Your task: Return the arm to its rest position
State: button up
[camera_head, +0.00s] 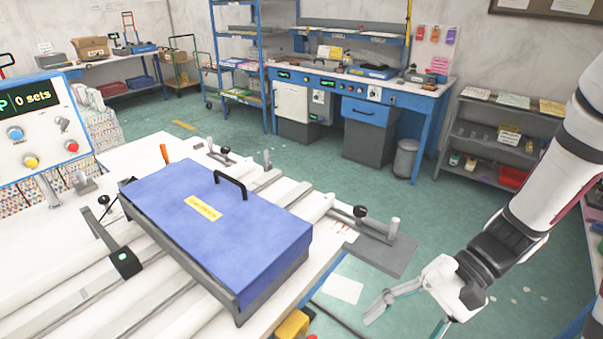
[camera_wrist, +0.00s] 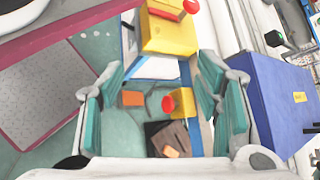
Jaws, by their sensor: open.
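My gripper (camera_head: 408,318) is at the lower right in the head view, at the end of my white and black arm. It is open and empty, out over the floor to the right of the work table (camera_head: 335,262). In the wrist view my gripper (camera_wrist: 160,98) shows its teal finger pads apart, with nothing held between them. A blue box-like cover with a black handle (camera_head: 215,225) rests on the table, left of my gripper. It also shows at the right in the wrist view (camera_wrist: 265,100).
A control panel (camera_head: 40,130) reads "0 sets" at the left. Yellow blocks with red knobs (camera_wrist: 168,35) show beyond the fingers. A grey plate (camera_head: 385,250) juts from the table towards my arm. A grey shelf (camera_head: 500,135) and blue workbench (camera_head: 365,95) stand behind open floor.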

jog(key=s+d+r+n+t+h, duration=0.1)
jog(key=d+r+n+t+h, duration=0.1)
jog(key=r, duration=0.6)
jog(key=s+d+r+n+t+h, duration=0.1)
jog(key=d+r+n+t+h, duration=0.2)
jog(key=r+t+h, duration=0.4)
jog(key=shift+r+n+h, duration=0.8)
jog(key=shift+r, duration=0.4)
dwell(0.6)
